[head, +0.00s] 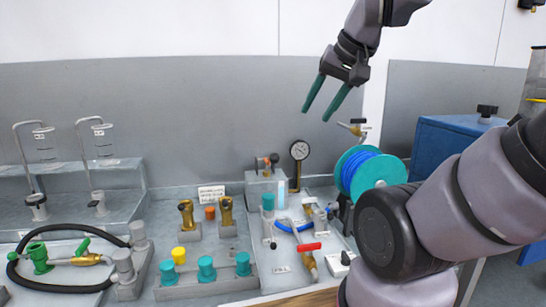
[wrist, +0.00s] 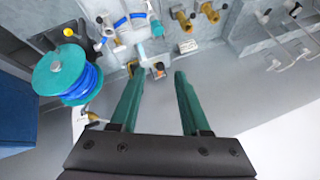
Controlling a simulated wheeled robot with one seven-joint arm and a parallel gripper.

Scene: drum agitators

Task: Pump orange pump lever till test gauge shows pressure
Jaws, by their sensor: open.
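The round gauge (head: 300,151) has a pale dial and a dark rim and stands at the back of the bench; its reading is too small to make out.
A red-handled brass valve (head: 309,247) stands at the front. A teal reel with blue hose (head: 370,172) is right of the gauge, before a blue cabinet (head: 450,145). Brass fittings (head: 186,213), capped posts (head: 206,267) and a black hose (head: 50,287) fill the left.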

